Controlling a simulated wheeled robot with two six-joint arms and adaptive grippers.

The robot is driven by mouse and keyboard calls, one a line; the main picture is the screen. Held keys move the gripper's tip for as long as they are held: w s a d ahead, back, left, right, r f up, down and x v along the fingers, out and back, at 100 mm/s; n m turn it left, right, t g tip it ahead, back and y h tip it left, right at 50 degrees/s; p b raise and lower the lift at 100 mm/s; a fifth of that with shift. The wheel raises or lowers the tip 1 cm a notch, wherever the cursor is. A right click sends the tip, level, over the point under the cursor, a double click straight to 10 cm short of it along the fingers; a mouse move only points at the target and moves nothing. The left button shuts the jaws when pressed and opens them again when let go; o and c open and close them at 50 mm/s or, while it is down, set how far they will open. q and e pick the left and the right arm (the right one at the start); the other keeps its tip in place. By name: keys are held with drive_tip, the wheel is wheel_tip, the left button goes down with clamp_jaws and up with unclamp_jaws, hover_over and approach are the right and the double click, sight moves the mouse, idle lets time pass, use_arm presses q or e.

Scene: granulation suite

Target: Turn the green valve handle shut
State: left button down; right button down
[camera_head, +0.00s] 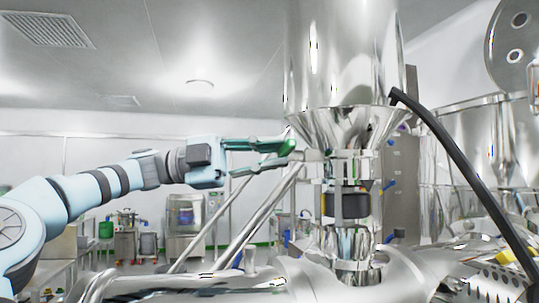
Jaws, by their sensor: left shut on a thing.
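The green valve handle (278,146) is at the left side of the steel valve assembly, just under the cone of the large hopper. My left gripper (289,154) reaches in from the left at the handle's height. Its fingers are closed on the handle, and they hide part of it. The handle's exact angle is hard to tell. My right gripper is not in view.
The steel hopper (345,60) stands above the valve column. A black hose (455,150) curves down on the right. Shiny pipes and slanted struts (262,215) lie below my left gripper. Open air lies above my left arm.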

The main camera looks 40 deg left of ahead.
use_arm(q)
drive_tip(key=shift+f+m+g+y, duration=0.1)
drive_tip(key=shift+m+g+y, duration=0.4)
drive_tip(key=shift+m, duration=1.2)
drive_tip(key=c, duration=1.6)
unclamp_jaws()
drive_tip(key=shift+a, duration=0.15)
drive_tip(key=v, duration=0.7)
drive_tip(key=shift+a, duration=0.15)
